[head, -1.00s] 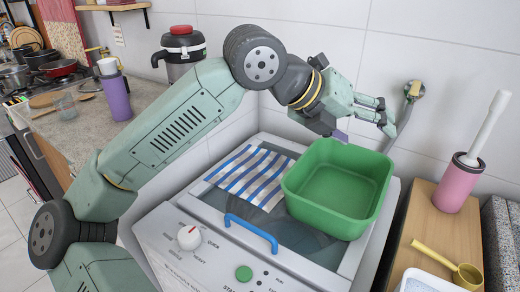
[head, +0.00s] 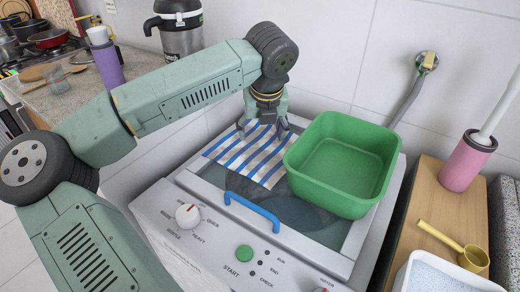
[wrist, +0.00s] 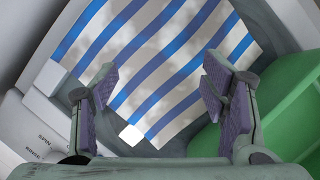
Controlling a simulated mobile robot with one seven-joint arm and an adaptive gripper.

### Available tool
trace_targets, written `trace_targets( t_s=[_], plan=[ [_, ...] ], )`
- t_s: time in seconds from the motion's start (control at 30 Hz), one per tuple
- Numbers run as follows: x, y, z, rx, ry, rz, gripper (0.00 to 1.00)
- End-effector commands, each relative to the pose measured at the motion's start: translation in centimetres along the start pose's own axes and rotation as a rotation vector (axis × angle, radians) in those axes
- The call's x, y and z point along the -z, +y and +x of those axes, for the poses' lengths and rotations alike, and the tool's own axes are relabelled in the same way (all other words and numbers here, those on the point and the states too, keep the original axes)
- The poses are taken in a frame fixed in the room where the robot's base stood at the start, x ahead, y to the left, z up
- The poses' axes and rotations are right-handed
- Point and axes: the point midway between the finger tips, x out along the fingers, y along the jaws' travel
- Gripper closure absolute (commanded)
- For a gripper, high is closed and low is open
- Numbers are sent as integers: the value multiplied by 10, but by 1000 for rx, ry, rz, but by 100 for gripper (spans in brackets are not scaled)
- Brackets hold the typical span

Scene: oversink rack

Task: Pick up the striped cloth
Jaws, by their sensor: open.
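The striped cloth (head: 248,158), blue and white, lies flat on the washing machine's lid, left of a green basin. In the wrist view the cloth (wrist: 165,55) fills the upper middle, beyond and between the fingers. My gripper (head: 264,127) points down over the cloth's far part. In the wrist view my gripper (wrist: 162,100) is open, with its purple pads wide apart and nothing between them. The gap in height between the fingertips and the cloth is hard to tell.
The green basin (head: 340,165) stands close to the cloth's right edge, and beside my right finger in the wrist view (wrist: 285,125). A blue handle (head: 252,210) rises at the lid's front. The tiled wall (head: 320,50) is close behind.

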Motion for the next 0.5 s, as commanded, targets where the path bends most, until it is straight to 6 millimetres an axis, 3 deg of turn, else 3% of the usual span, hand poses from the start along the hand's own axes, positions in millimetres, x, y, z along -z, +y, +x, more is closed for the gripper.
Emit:
trace_targets(
  t_s=[0.2,0.5],
  plan=[
    [2,0,39,0,-1,1,33],
    [0,0,52,1,0,1,33]
  ],
)
